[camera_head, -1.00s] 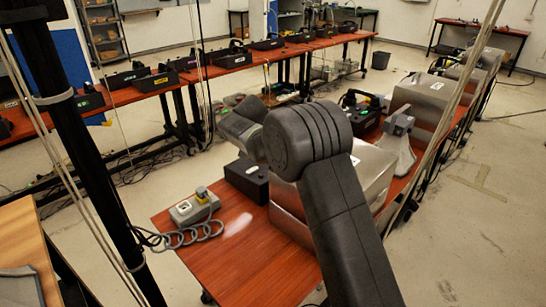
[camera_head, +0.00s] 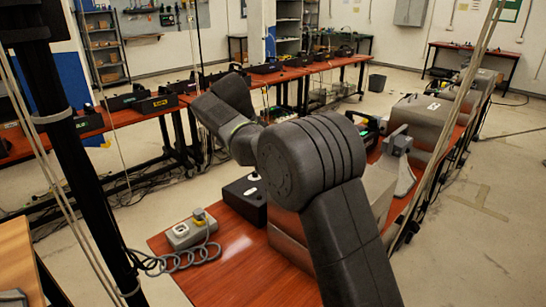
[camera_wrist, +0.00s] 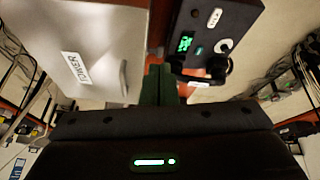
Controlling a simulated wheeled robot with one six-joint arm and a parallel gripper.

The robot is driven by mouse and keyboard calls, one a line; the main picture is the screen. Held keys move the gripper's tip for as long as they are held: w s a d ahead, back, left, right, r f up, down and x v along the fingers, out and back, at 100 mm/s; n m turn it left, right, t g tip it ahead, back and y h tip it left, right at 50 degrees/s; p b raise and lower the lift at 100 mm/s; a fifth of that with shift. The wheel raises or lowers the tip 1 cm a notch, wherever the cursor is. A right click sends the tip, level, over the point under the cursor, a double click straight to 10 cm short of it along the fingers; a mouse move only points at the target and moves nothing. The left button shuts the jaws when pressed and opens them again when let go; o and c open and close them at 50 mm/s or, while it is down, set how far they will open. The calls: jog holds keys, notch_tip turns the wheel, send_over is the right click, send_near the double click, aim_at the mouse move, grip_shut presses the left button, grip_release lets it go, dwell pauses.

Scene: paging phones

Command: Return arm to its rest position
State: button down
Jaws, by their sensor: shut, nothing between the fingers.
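My gripper (camera_wrist: 158,85) shows in the wrist view as two dark fingers close together, with nothing between them. In the head view my arm rises from the bottom right, bends at a thick elbow and reaches up and left over the near red table (camera_head: 235,262). The gripper itself cannot be made out there. In the wrist view a grey metal box (camera_wrist: 85,50) with a white label is left of the fingers. A black device (camera_wrist: 215,35) with a green display and a knob is to their right, apart from them as far as I can see.
Metal cases (camera_head: 418,120) line the table behind my arm. A dark post (camera_head: 80,170) and hanging cables stand at left. Floor (camera_head: 490,220) is clear at right.

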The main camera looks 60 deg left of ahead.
jog(key=shift+r, duration=0.15)
jog(key=p+x, duration=0.1)
jog(key=x, duration=1.2)
jog(key=shift+f, duration=0.35)
jog(key=shift+r, duration=0.15)
